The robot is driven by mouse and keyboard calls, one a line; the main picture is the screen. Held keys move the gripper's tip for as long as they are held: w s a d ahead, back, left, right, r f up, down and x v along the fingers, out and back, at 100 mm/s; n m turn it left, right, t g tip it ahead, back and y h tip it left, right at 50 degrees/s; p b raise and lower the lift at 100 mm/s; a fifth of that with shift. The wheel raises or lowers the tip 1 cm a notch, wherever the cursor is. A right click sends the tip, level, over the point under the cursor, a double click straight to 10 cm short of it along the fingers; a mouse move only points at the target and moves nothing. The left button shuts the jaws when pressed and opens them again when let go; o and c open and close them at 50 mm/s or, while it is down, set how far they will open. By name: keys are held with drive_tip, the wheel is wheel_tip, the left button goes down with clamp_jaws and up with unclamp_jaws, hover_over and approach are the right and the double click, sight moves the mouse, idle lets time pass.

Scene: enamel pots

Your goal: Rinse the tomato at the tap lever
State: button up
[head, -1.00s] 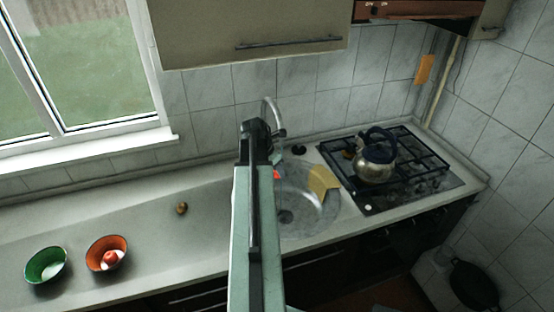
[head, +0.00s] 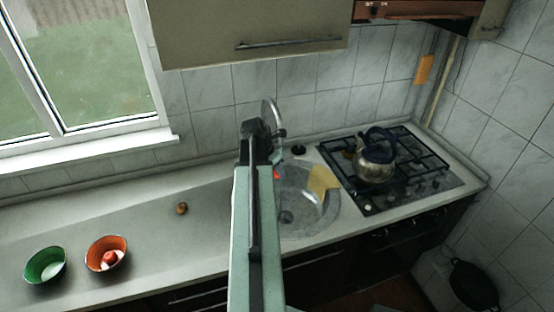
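The tap (head: 270,112) rises at the back edge of the round metal sink (head: 318,222). My arm reaches forward over the sink's left side, and my gripper (head: 258,135) is its dark end, just left of the tap. My arm's body hides the fingers, so I cannot tell whether they are open or shut. A small red patch (head: 276,174) shows at the arm's right edge over the sink. It may be the tomato, but most of it is hidden. Another round red thing (head: 109,258) lies in the orange bowl (head: 92,249) on the left.
A green bowl (head: 38,258) with something white inside stands left of the orange one. A small brown item (head: 182,208) lies on the counter (head: 145,225). A yellow cloth (head: 322,180) hangs at the sink's right rim. A kettle (head: 376,165) stands on the hob (head: 420,182).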

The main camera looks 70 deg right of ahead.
drive_tip(key=s+a+r+p, duration=0.1)
drive_tip(key=a+r+p, duration=0.3)
drive_tip(key=a, duration=0.1)
drive_tip(key=shift+s, duration=0.15)
idle(0.3)
drive_tip(key=shift+d, duration=0.1)
